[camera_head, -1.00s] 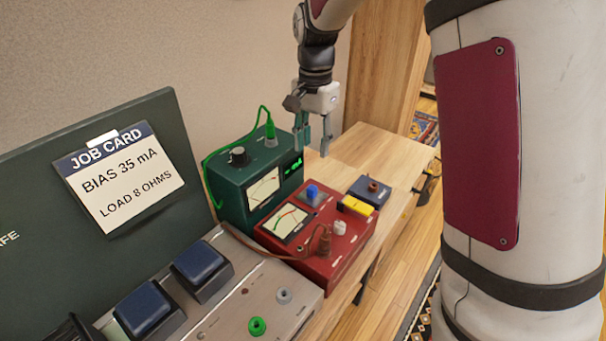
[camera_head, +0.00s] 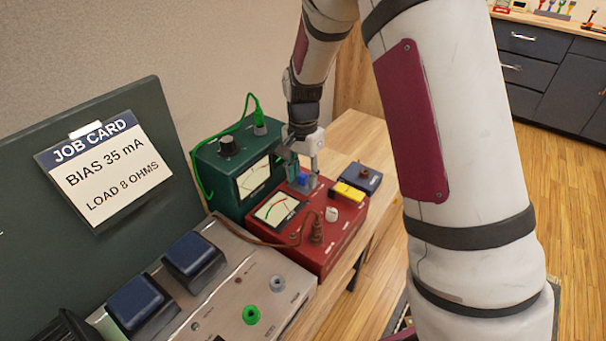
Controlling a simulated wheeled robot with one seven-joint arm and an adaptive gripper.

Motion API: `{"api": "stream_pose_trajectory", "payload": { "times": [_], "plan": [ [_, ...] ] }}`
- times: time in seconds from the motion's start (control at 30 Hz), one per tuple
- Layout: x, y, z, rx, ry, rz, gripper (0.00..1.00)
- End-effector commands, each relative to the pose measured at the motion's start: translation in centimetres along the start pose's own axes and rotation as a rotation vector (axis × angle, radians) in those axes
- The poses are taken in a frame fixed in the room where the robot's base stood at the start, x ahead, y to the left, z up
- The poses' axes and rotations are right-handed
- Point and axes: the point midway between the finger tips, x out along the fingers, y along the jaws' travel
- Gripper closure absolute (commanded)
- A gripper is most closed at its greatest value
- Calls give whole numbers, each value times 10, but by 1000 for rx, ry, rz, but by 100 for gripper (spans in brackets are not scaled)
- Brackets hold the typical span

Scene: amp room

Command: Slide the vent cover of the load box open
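The red box (camera_head: 328,250), which I take for the load box, stands on the wooden bench beside the green meter box. On its top at the back is a small blue block (camera_head: 303,179) on a grey plate, which looks like the vent cover with its handle. The plate is partly hidden by my fingers. My gripper (camera_head: 301,172) points down over this blue block, with its fingers apart on either side of it. I cannot tell whether they touch it.
The green meter box (camera_head: 205,165) with a green cable stands close at the left. On the red box are a dial meter (camera_head: 276,210), a white knob (camera_head: 331,214) and a brown plug (camera_head: 317,230). A yellow block (camera_head: 348,192) and a dark blue box (camera_head: 362,177) lie to the right.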

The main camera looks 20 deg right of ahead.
Motion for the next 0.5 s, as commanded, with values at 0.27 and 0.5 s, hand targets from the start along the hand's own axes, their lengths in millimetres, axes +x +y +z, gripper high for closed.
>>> {"api": "stream_pose_trajectory", "payload": {
  "times": [0.27,0.5],
  "plan": [
    [1,0,0,0,0,0,62],
    [1,0,0,0,0,0,100]
  ]
}}
